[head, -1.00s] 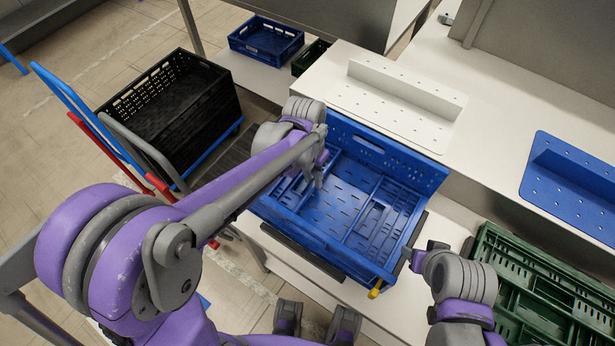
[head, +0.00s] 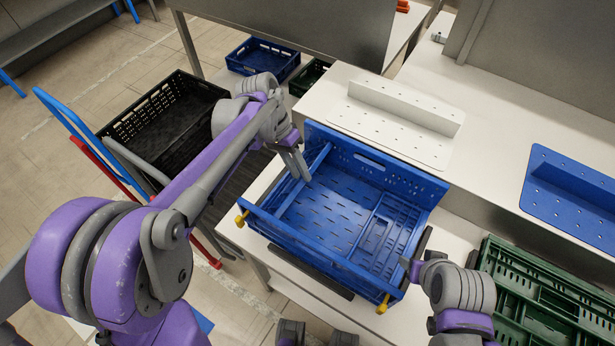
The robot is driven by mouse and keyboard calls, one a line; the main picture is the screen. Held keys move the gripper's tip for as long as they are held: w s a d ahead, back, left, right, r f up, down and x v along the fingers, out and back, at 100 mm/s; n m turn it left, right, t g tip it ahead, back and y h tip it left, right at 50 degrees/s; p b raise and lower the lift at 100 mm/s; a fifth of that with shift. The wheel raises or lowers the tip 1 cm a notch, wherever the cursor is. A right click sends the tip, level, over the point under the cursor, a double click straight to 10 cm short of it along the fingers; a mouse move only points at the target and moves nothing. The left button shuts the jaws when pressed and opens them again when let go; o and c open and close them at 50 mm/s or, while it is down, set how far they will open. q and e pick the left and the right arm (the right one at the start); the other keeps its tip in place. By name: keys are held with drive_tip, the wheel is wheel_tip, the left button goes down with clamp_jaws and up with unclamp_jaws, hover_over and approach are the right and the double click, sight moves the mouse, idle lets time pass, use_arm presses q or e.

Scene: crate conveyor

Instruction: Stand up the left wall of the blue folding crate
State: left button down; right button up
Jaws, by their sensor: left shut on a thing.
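The blue folding crate (head: 325,252) sits on the white table with its back and front walls upright. Its left wall (head: 316,160) is raised off the floor at the left end; its exact tilt is hard to tell. My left gripper (head: 302,174) is shut on this wall's upper edge, and partly hides it. The right wall (head: 385,232) lies folded flat on the crate floor. My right gripper (head: 409,266) is beside the crate's front right corner; its fingers are too small and overlapped to judge.
A white angled plate (head: 395,115) lies behind the crate and a blue one (head: 570,185) at the right. Green crates (head: 530,290) stand at the lower right. A black crate (head: 160,115) on a trolley is at the left. Yellow latches (head: 241,217) show at the crate's front corners.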

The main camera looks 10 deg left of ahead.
sight(289, 180)
use_arm(q)
drive_tip(key=shift+w+a, duration=0.2)
drive_tip(key=shift+a, duration=0.4)
drive_tip(key=shift+w+a, duration=0.2)
drive_tip(key=shift+a, duration=0.4)
use_arm(e)
drive_tip(key=shift+s+f, duration=0.15)
use_arm(q)
drive_tip(key=shift+a, duration=0.2)
drive_tip(key=shift+f, duration=0.1)
drive_tip(key=c, duration=0.8)
unclamp_jaws()
drive_tip(key=shift+c, duration=0.2)
drive_tip(key=shift+o, duration=0.8)
drive_tip(key=shift+w+a, duration=0.15)
drive_tip(key=shift+a+f, duration=0.1)
drive_tip(key=shift+a, duration=0.1)
use_arm(e)
drive_tip(key=shift+w+a, duration=0.3)
use_arm(q)
drive_tip(key=shift+d, duration=0.1)
use_arm(e)
drive_tip(key=shift+s, duration=0.1)
use_arm(q)
drive_tip(key=shift+d, duration=0.1)
use_arm(e)
drive_tip(key=shift+d, duration=0.1)
